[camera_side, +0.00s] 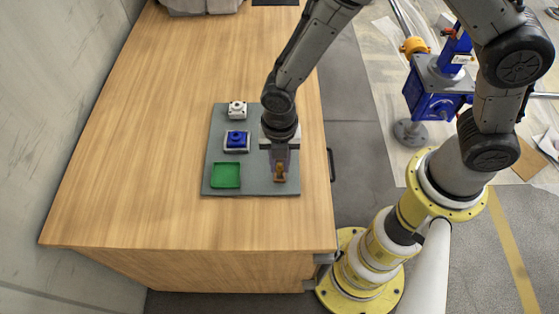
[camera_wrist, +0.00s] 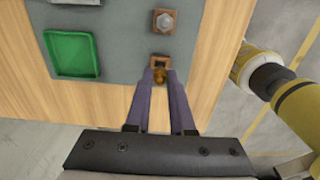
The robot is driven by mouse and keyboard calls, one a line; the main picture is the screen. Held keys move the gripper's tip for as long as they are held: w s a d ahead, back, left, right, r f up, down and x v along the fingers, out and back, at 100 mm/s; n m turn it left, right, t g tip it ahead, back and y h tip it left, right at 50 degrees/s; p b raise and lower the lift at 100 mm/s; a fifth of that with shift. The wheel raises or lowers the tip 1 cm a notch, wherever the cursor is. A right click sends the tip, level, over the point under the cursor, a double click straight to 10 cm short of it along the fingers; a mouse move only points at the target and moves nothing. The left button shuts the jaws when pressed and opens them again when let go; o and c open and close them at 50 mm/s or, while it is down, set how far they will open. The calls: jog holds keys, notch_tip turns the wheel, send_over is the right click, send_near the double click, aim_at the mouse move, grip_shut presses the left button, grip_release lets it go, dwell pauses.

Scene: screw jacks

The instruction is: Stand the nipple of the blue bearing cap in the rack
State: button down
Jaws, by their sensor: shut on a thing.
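My gripper (camera_wrist: 160,77) is shut on a small brass nipple (camera_wrist: 160,74), which shows between the fingertips in the wrist view. The nipple is right by a small brown square rack socket (camera_wrist: 160,60); I cannot tell whether it is in the socket or above it. In the side view my gripper (camera_side: 280,176) is low over the front right of the grey board, with brown and brass colours at its tips. The blue bearing cap (camera_side: 237,139) sits on a pale base in the middle of the board.
A shallow green tray (camera_side: 226,175) lies left of my gripper; the wrist view shows it too (camera_wrist: 71,55). A second brown socket holds a grey hex-headed part (camera_wrist: 165,20). A white cap (camera_side: 237,109) stands farther back. The wooden table (camera_side: 130,170) is clear to the left.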

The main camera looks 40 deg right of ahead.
jog(key=shift+f, duration=1.05)
jog(key=c, duration=0.7)
grip_release()
notch_tip(320, 180, up, 14)
